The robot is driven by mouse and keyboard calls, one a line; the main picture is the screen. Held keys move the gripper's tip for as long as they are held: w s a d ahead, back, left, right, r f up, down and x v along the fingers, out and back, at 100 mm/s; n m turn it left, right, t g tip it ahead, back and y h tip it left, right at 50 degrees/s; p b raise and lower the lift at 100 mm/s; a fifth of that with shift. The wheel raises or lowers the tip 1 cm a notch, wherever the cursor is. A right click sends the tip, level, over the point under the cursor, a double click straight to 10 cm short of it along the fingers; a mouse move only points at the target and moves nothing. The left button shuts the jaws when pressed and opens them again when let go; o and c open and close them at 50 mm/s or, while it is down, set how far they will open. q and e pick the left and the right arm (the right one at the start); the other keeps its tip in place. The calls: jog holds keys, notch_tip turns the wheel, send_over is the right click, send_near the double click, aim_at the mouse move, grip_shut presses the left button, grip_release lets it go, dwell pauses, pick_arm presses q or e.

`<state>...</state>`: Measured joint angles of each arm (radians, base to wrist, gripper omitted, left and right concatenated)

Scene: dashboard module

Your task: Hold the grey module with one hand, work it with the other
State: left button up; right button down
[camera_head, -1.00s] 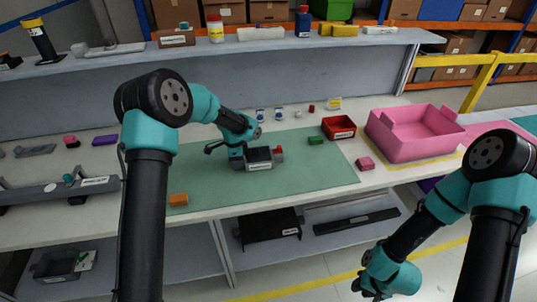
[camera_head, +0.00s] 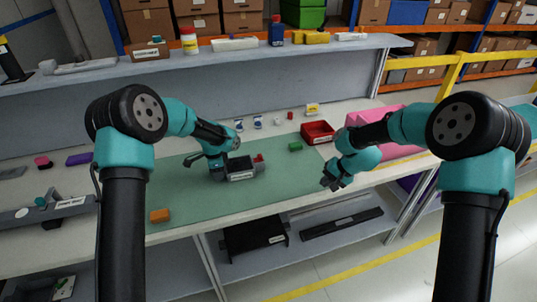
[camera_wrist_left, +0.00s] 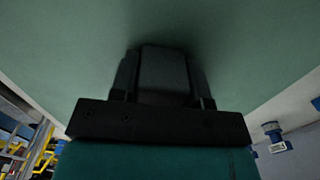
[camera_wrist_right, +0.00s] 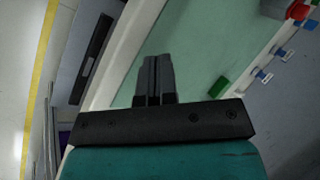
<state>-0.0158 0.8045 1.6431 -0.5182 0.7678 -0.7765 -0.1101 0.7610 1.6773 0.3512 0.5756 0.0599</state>
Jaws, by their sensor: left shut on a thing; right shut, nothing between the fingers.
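The grey module (camera_head: 243,172) is a dark grey block with a white label and a red part (camera_head: 259,158) at its right end. It sits on the green mat (camera_head: 200,205). My left gripper (camera_head: 217,172) is shut on the module's left end. My right gripper (camera_head: 330,184) is shut and empty above the mat's right edge, to the right of the module. Its closed fingers (camera_wrist_right: 153,78) show in the right wrist view.
A red bin (camera_head: 318,139), a green block (camera_head: 295,147) and a pink tub (camera_head: 400,152) stand to the right. An orange block (camera_head: 159,216) lies at the mat's front left. Small labelled items line the back. The mat between module and right gripper is clear.

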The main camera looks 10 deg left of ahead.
aim_at(258, 158)
jog(key=w+a+r+n, duration=0.8)
jog(key=w+a+r, duration=0.1)
jog(key=a, duration=0.3)
jog(key=shift+w+r+n+y, duration=0.25)
jog(key=shift+r+n+y, duration=0.15)
jog(key=shift+r, duration=0.4)
jog(key=shift+a+f, duration=0.1)
jog(key=shift+a, duration=0.05)
jog(key=x, duration=0.9)
jog(key=shift+w+f, duration=0.15)
jog(key=shift+w, duration=0.05)
jog(key=a, duration=0.1)
jog(key=s+a, duration=0.1)
jog(key=a, duration=0.1)
jog(key=shift+f, duration=0.15)
jog(key=shift+s+a+t, duration=0.2)
jog(key=shift+a+t, duration=0.1)
jog(key=shift+a, duration=0.2)
